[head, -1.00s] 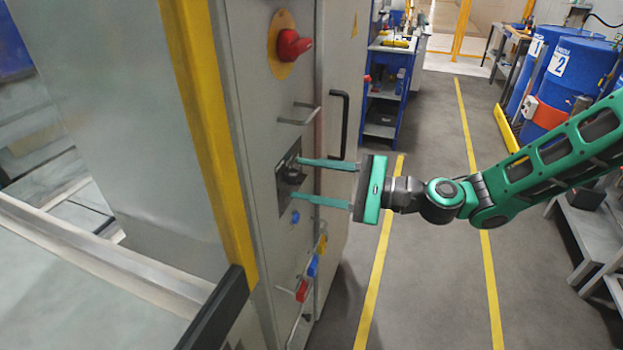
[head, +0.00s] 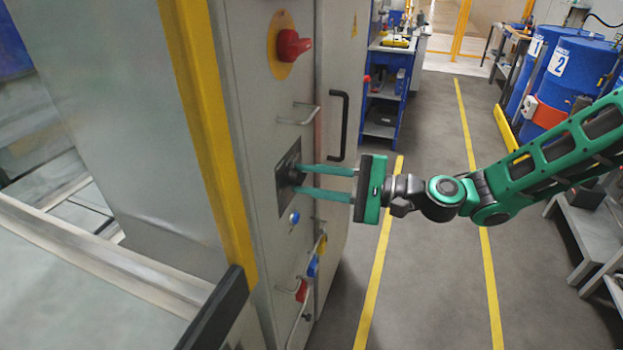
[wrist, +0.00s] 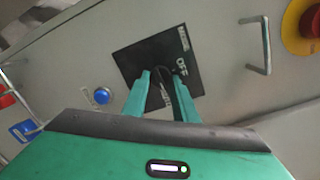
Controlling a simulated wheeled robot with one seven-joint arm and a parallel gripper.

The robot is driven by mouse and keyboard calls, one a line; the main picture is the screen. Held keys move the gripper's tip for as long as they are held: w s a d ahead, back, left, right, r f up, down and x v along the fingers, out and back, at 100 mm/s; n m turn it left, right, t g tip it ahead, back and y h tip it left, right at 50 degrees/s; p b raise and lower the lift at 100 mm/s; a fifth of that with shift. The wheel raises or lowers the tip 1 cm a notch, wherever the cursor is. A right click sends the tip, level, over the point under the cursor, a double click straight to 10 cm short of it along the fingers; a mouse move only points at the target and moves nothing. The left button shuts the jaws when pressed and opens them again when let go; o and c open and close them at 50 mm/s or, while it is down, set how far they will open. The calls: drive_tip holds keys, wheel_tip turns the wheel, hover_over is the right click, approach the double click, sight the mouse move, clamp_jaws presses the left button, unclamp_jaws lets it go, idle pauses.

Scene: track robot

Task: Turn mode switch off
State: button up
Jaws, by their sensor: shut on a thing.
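The mode switch is a dark knob on a black square plate (head: 289,177) on the grey cabinet's front. In the wrist view the plate (wrist: 127,62) appears tilted, with the word OFF to the right of the knob and more lettering at the top and below. My green gripper (head: 298,180) reaches in from the right, its two fingers closed in on the knob. In the wrist view the fingertips (wrist: 160,78) sit on either side of the dark knob (wrist: 157,76). The fingers hide part of the knob, and I cannot tell exactly which way it points.
A red rotary handle on a yellow disc (head: 292,45) is above the plate. A metal handle (head: 299,114) and a black door handle (head: 339,125) are close by. A blue button (head: 294,217) sits below, with coloured padlocks lower down.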

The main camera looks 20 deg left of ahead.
drive_tip(key=shift+s+n+t+h, duration=0.15)
drive_tip(key=shift+n+t, duration=0.1)
drive_tip(key=shift+n, duration=2.4)
drive_tip(key=shift+n+t+h, duration=0.1)
drive_tip(key=shift+n+t, duration=0.1)
drive_tip(key=shift+n, duration=2.4)
drive_tip(key=shift+s+n+t+h, duration=0.15)
drive_tip(key=shift+n+t, duration=0.1)
drive_tip(key=shift+n, duration=2.4)
drive_tip(key=shift+w, duration=0.1)
drive_tip(key=o, duration=0.9)
drive_tip(key=shift+o, duration=0.7)
drive_tip(key=shift+r, duration=0.15)
